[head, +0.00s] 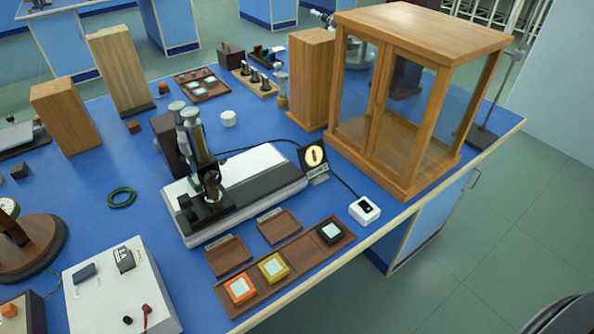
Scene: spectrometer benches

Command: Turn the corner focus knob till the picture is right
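A bench instrument (235,185) with a long white and black base stands in the middle of the blue table. Upright silver cylinders (192,130) rise at its left end above a dark stage. A small dark square display (314,157) with a pale round picture stands at its right end. The picture has a short dark mark in its middle, too small to judge for sharpness. A white box (364,209) with a black top patch sits at the table's front right edge, by a black cable. I cannot tell which part is the corner focus knob. Neither gripper is in view.
A wooden cabinet with glass doors (405,105) fills the right rear of the table (100,165). A wooden tray (325,257) with orange, yellow and black square pieces lies at the front edge. A white control box (120,290) is at front left.

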